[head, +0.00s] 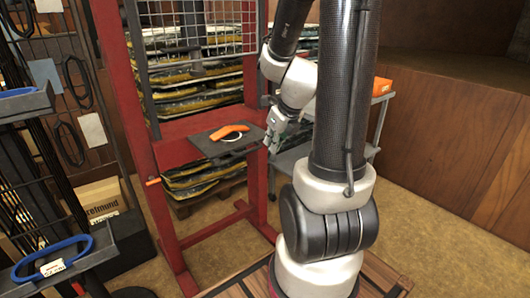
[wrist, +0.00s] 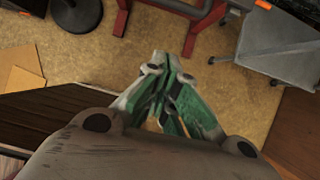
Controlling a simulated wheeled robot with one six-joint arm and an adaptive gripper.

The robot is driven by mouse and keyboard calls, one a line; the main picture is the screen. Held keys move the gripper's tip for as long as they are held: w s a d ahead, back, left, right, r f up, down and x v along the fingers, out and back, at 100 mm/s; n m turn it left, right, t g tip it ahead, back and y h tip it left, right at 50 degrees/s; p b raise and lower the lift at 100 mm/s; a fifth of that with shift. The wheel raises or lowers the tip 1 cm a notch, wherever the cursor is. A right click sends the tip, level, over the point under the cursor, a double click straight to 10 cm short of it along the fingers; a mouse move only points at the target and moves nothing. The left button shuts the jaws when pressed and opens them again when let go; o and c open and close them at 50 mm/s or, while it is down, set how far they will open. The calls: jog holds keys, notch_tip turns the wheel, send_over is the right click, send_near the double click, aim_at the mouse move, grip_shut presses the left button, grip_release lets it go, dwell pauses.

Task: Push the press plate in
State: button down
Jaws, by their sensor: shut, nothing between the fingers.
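A dark flat plate (head: 203,143), which looks like the press plate, juts out from the front of a red frame (head: 172,215). An orange curved piece (head: 229,131) and a white ring lie on it. I cannot tell how far in the plate is. My gripper (head: 273,146) is just right of the plate's right edge, pointing down, apart from it as far as I can see. In the wrist view my gripper (wrist: 172,60) has its green-sided fingers drawn together at the tips, with nothing between them, above the tan floor.
A wire mesh guard (head: 195,30) spans the frame above the plate. An orange lever (head: 153,181) sticks out at the frame's left post. A grey shelf unit (head: 291,157) stands behind my gripper. A dark rack (head: 62,262) with a blue ring is at left.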

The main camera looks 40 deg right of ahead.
jog(key=w+f, duration=0.8)
jog(key=shift+a, duration=0.25)
jog(key=shift+w, duration=0.2)
